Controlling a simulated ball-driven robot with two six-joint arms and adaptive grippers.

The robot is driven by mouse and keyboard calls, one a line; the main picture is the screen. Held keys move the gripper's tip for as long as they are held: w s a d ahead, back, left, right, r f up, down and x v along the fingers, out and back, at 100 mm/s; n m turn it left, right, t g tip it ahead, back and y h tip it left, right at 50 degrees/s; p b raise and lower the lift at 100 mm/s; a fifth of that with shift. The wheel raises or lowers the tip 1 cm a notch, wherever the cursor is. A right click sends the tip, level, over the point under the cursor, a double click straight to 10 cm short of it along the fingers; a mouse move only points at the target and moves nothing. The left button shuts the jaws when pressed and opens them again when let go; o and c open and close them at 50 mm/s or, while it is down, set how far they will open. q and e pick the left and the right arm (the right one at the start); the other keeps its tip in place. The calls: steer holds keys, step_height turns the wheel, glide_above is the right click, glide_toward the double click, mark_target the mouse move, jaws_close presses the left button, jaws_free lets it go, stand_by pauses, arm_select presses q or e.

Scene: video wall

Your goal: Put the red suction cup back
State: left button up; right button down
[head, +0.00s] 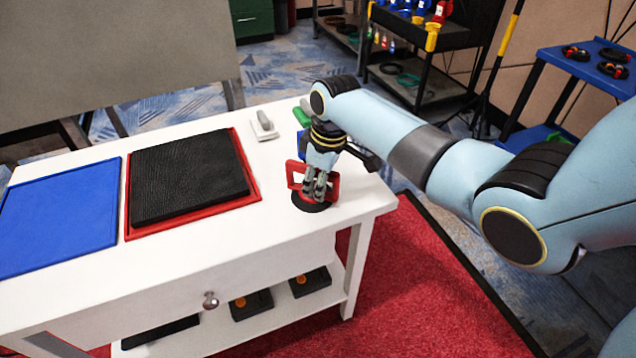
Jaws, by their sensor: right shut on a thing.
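The red suction cup (296,181) has a red frame handle and a dark round base, and is at the right end of the white table (290,235). My right gripper (318,198) points down and is shut on its handle. The cup's base is at or just above the tabletop; I cannot tell whether it touches. The gripper hides part of the handle. My left gripper is not in view.
A black panel (188,175) lies on a red tray (252,180), beside a blue mat (60,215). A white-and-grey tool (264,125) and a green item (302,117) lie near the far edge. Dark boxes (310,282) sit on the lower shelf.

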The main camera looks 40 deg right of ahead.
steer(key=c, duration=1.2)
jaws_free()
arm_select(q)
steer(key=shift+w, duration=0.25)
arm_select(e)
steer(key=shift+o, duration=0.4)
steer(key=r, duration=0.4)
steer(key=s+r+p, duration=0.1)
steer(key=r, duration=0.3)
steer(key=d+r, duration=0.1)
steer(key=r, duration=0.3)
steer(key=shift+s+p, duration=0.3)
steer(key=shift+p, duration=0.1)
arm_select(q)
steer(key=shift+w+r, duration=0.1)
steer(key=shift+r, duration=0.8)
